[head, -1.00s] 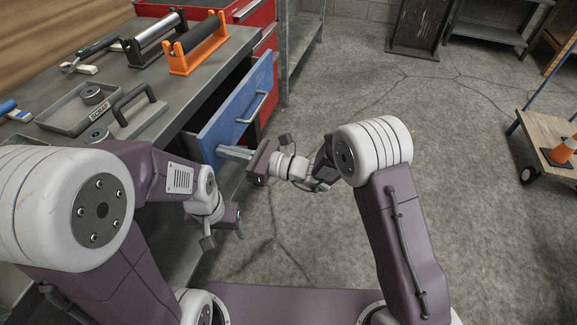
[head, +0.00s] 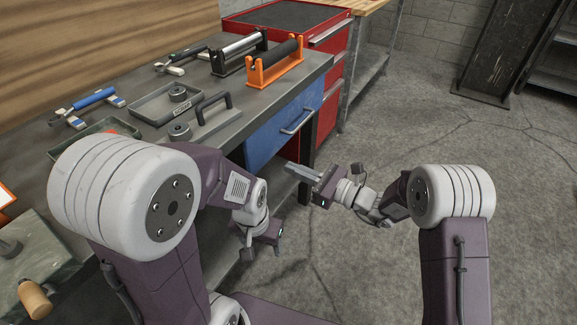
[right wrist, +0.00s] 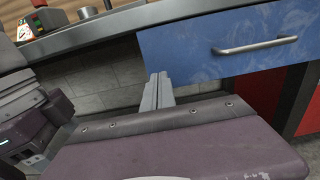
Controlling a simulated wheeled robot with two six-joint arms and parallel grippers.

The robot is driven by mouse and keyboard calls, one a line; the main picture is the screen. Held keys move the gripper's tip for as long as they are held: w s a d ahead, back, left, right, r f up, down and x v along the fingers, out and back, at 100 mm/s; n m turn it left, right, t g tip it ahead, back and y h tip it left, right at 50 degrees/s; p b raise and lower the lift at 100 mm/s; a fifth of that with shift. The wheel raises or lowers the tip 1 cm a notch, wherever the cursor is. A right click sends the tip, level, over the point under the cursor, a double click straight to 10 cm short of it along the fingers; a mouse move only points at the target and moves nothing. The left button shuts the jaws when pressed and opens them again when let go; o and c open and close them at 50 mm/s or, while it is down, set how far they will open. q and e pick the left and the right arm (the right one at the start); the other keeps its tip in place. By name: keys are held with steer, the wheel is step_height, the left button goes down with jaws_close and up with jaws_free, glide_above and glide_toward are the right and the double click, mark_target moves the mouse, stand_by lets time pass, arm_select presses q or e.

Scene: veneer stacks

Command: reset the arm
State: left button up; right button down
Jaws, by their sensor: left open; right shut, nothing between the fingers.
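My right gripper (head: 303,172) is shut and empty. Its fingers point left, below and in front of the blue drawer (head: 277,131) of the workbench. In the right wrist view its closed fingers (right wrist: 158,92) overlap the lower left edge of the drawer front (right wrist: 195,52); I cannot tell the exact gap. The drawer looks shut, with its bar handle (head: 297,122) facing out. My left gripper (head: 262,246) is open beside the bench's front side, pointing down. What lies below it is partly hidden by my left arm.
On the bench (head: 237,122) stand an orange roller stand (head: 275,65), a dark roller stand (head: 238,52), a grey tray (head: 160,108) and a block with a handle (head: 205,120). A red cabinet (head: 330,98) adjoins behind. Open floor (head: 390,130) lies to the right.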

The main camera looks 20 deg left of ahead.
steer(key=v, duration=0.4)
steer(key=shift+w+d+f+p, duration=0.15)
steer(key=shift+d+f+p, duration=0.1)
steer(key=shift+d+p, duration=0.05)
